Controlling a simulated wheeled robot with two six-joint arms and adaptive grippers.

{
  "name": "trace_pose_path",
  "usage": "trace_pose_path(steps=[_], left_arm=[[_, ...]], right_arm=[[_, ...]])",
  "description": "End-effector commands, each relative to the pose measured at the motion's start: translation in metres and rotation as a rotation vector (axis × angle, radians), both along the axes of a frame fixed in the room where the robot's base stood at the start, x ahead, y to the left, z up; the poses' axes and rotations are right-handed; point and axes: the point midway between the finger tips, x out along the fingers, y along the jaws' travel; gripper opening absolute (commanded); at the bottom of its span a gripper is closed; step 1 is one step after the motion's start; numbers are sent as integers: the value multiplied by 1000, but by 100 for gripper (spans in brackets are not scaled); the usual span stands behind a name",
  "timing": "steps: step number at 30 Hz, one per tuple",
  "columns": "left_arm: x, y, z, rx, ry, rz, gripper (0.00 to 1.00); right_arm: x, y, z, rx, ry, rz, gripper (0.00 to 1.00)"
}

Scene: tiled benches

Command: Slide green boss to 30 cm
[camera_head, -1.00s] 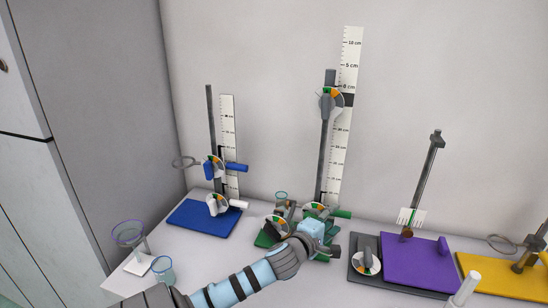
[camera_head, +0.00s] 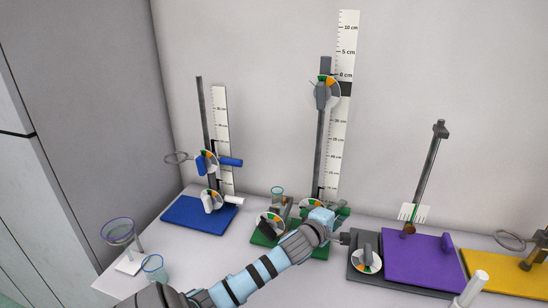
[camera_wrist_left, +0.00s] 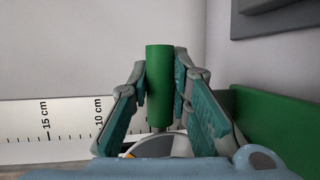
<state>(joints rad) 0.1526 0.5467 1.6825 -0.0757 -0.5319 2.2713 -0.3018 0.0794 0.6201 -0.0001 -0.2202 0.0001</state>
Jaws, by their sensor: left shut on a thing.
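The green boss (camera_head: 312,204), with its round dial, sits low on the tall middle rod (camera_head: 320,150) beside the long white ruler (camera_head: 341,120). In the left wrist view its green cylindrical handle (camera_wrist_left: 159,100) stands between both fingers. My left gripper (camera_head: 342,212) is shut on that handle; its fingers also show in the left wrist view (camera_wrist_left: 161,70). My own wrist hides part of the boss in the head view. The ruler's 10 and 15 cm marks show in the wrist view. My right gripper is not in view.
A grey clamp with a dial (camera_head: 325,92) sits high on the same rod. A green base (camera_head: 262,238) carries a second dial and a small beaker (camera_head: 277,193). A blue stand (camera_head: 200,216) is left and a purple-based stand (camera_head: 425,262) right. Glassware (camera_head: 118,231) stands front left.

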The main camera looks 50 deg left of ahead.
Motion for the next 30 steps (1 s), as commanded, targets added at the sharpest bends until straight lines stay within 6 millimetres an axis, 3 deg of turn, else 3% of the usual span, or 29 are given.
trace_pose_path(steps=[19,30], left_arm=[[1,-1,34,4,-10,-4,0],[1,0,34,4,-9,-4,0]], right_arm=[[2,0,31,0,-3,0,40],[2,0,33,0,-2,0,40]])
